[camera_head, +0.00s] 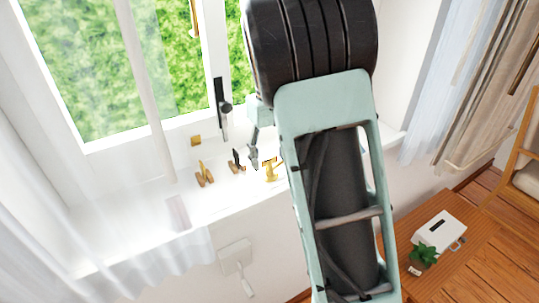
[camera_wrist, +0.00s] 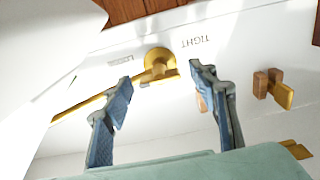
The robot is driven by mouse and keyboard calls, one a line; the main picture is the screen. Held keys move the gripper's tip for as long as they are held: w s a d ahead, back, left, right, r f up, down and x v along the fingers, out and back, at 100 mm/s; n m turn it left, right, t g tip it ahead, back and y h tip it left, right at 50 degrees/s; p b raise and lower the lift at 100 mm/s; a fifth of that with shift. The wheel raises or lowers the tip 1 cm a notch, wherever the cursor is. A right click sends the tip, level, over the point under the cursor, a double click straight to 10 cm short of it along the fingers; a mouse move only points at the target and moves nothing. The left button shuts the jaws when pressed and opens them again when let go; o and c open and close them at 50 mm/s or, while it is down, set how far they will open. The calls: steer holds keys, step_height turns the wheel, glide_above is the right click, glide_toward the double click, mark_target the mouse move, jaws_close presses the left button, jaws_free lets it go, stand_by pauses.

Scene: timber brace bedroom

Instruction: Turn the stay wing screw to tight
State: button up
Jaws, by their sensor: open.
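The brass wing screw (camera_wrist: 160,64) has a round body and a flat wing, and sits on the white sill at the end of a long brass stay bar (camera_wrist: 84,108). The word TIGHT (camera_wrist: 196,42) is marked to its right in the wrist view, upside down. A fainter label (camera_wrist: 120,60) lies to its left, too washed out to read surely. In the head view the brass piece (camera_head: 270,170) is beside my gripper (camera_head: 254,158). In the wrist view my gripper (camera_wrist: 161,74) is open, one finger on each side of the screw; contact cannot be told.
Wood-and-brass fittings (camera_head: 204,175) and a dark-topped one (camera_head: 237,163) stand on the sill left of my gripper. A small brass block (camera_head: 196,141) lies near the window frame. A dark window handle (camera_head: 224,107) is behind. A white box (camera_head: 440,231) and a plant (camera_head: 423,255) are lower right.

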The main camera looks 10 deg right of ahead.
steer(key=c, duration=1.2)
steer(key=shift+o, duration=0.2)
